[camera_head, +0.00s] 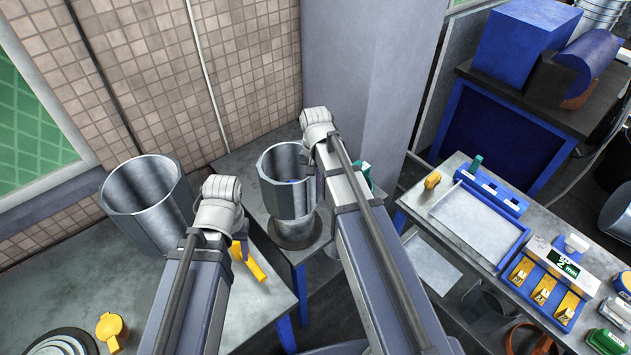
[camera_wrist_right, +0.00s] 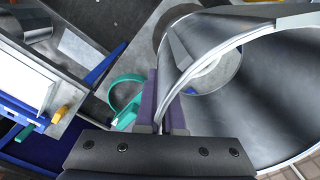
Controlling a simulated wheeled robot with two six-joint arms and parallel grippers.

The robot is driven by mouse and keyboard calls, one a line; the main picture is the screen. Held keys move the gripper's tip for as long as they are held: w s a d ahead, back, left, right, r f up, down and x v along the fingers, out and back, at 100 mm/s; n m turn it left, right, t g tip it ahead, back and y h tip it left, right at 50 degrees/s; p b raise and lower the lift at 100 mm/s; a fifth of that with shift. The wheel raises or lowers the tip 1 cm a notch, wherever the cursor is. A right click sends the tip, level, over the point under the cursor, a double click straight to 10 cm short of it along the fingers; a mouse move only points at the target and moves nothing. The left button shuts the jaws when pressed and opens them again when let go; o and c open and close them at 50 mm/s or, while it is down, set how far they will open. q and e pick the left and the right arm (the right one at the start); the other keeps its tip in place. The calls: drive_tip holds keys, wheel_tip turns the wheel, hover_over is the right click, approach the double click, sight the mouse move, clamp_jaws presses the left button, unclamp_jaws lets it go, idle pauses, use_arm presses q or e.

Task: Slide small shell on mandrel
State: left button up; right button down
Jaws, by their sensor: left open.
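The small shell (camera_head: 284,197), a grey open metal tube, is upright above a dark round base (camera_head: 297,237) on the small bench. This base may be the mandrel; I cannot tell whether the shell touches it. My right gripper (camera_head: 308,172) is at the shell's right rim. In the right wrist view, the fingers (camera_wrist_right: 164,115) are on both sides of the shell wall (camera_wrist_right: 245,85), closed on it. A larger grey shell (camera_head: 143,205) stands on the left bench.
A right bench holds a grey tray (camera_head: 478,222), a blue box with yellow levers (camera_head: 544,285) and small coloured parts. A teal ring (camera_wrist_right: 125,96) lies near the small shell. A yellow part (camera_head: 110,328) is at the lower left. A grey pillar (camera_head: 365,85) stands behind.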

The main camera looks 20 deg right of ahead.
sight(316, 192)
drive_tip(key=shift+f+b, duration=1.45)
drive_tip(key=shift+f, duration=0.35)
wheel_tip(316, 192, down, 9)
drive_tip(key=b, duration=0.9)
idle(2.6)
drive_tip(key=c, duration=1.4)
unclamp_jaws()
drive_tip(key=shift+r, duration=0.15)
drive_tip(key=o, duration=0.4)
drive_tip(key=shift+o, duration=0.2)
drive_tip(key=shift+r, duration=0.1)
wheel_tip(316, 192, up, 8)
drive_tip(key=p, duration=0.8)
drive_tip(key=shift+f, duration=0.2)
drive_tip(key=shift+s, duration=0.1)
